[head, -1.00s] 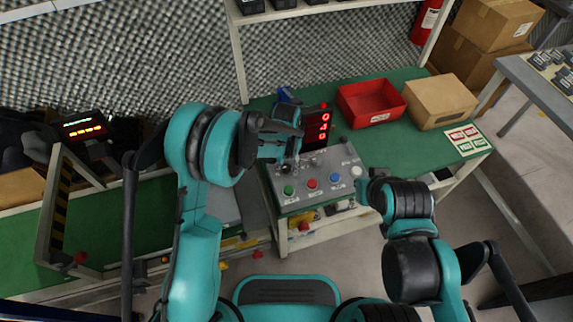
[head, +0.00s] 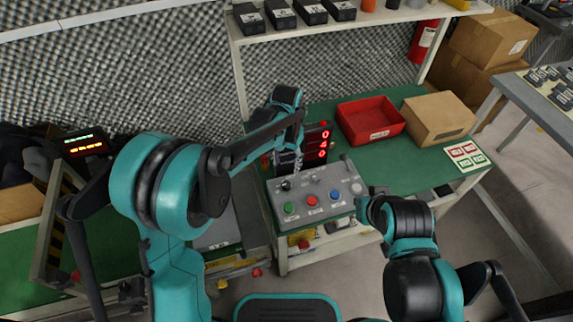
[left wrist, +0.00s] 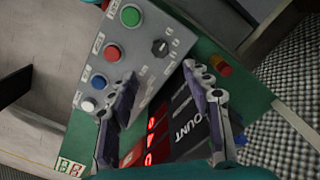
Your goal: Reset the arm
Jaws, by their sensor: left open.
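My left gripper (head: 286,162) is above the back left of a grey control box (head: 318,208) in the head view, pointing down, open and empty. In the left wrist view its two fingers (left wrist: 160,77) are apart, with the box and a dark counter display (left wrist: 160,135) beyond them. The box bears a green button (head: 289,208), a red button (head: 312,201), a blue button (head: 335,195), a white button (head: 357,187) and a black knob (left wrist: 160,47). My right gripper (head: 362,208) is beside the box's right end; its fingers are too unclear to judge.
A red bin (head: 370,121) and a cardboard box (head: 438,118) stand on the green table (head: 405,160), right of the control box. A shelf (head: 350,22) with several black cases runs behind. Another lit display (head: 84,144) stands at left.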

